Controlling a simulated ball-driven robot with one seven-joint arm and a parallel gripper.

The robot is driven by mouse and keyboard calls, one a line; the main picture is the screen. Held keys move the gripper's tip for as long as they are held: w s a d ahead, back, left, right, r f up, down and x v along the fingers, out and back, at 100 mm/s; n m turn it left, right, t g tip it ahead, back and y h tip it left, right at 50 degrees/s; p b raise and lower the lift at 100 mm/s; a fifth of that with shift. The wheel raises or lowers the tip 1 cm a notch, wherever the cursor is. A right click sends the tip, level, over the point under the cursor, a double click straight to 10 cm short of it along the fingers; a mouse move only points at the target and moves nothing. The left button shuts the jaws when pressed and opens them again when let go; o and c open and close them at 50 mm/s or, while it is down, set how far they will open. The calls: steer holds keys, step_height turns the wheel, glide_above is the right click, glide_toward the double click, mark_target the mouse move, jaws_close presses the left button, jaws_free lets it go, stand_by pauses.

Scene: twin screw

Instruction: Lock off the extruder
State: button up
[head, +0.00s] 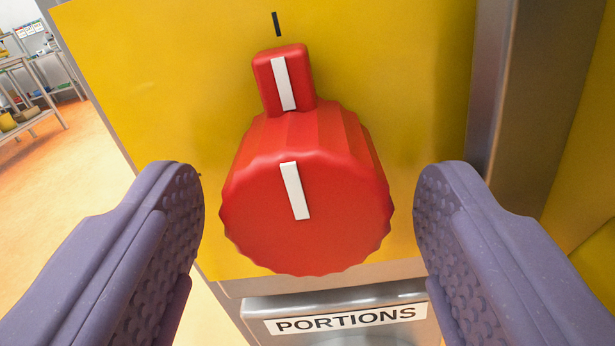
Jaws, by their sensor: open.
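A large red knob (305,225) with a scalloped rim sits on a yellow panel (180,80) in the head view. A white line marks its face, and a red pointer tab (283,80) with its own white line sticks up from its top. A short black mark (277,24) is on the panel just above the tab, and the tab points nearly at it. My gripper (308,215) is open, with one purple padded finger on each side of the knob. Gaps show between both fingers and the knob, and nothing is held.
Below the knob is a grey metal part with a label reading PORTIONS (345,319). A vertical metal post (525,100) stands to the right of the panel. At far left, metal shelving (30,85) stands on an orange floor, well away.

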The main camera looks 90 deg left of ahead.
steer(key=shift+c, duration=0.4)
steer(key=c, duration=1)
steer(key=shift+n+b, duration=0.3)
steer(key=shift+n, duration=0.1)
steer(key=n+b, duration=0.2)
steer(key=n, duration=0.1)
steer(key=shift+f+n, duration=0.15)
steer(key=shift+n, duration=0.15)
steer(key=n+b, duration=0.2)
steer(key=n, duration=0.2)
steer(key=shift+w, duration=0.1)
steer(key=n+b, duration=0.2)
steer(key=n, duration=0.3)
steer(key=shift+w+r+n, duration=0.1)
steer(key=shift+r+n, duration=0.05)
steer(key=shift+n, duration=1)
steer(key=shift+r+n, duration=0.1)
steer(key=shift+n, duration=1.05)
